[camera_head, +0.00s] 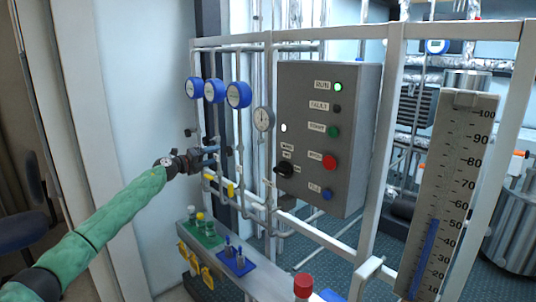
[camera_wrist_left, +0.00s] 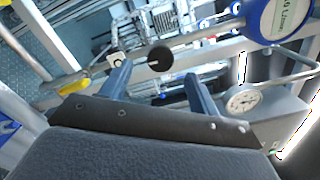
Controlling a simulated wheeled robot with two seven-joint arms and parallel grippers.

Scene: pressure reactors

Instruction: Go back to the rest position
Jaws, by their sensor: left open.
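My left gripper (camera_head: 214,156) is at the end of the green-sleeved arm, in front of the piping left of the grey control box (camera_head: 342,120). In the left wrist view my left gripper's two blue fingers (camera_wrist_left: 158,76) stand apart with nothing held between them. A black round knob (camera_wrist_left: 160,58) on a pipe shows beyond the gap between the fingers; I cannot tell the distance, but no grip on it shows. My right gripper is not in view.
Blue round gauges (camera_head: 238,94) and a silver dial gauge (camera_head: 263,119) hang on the white pipe frame (camera_head: 394,80) near the gripper. A green block with bottles (camera_head: 205,236) and a blue tray (camera_head: 236,264) sit below. A level scale (camera_head: 455,180) stands at right.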

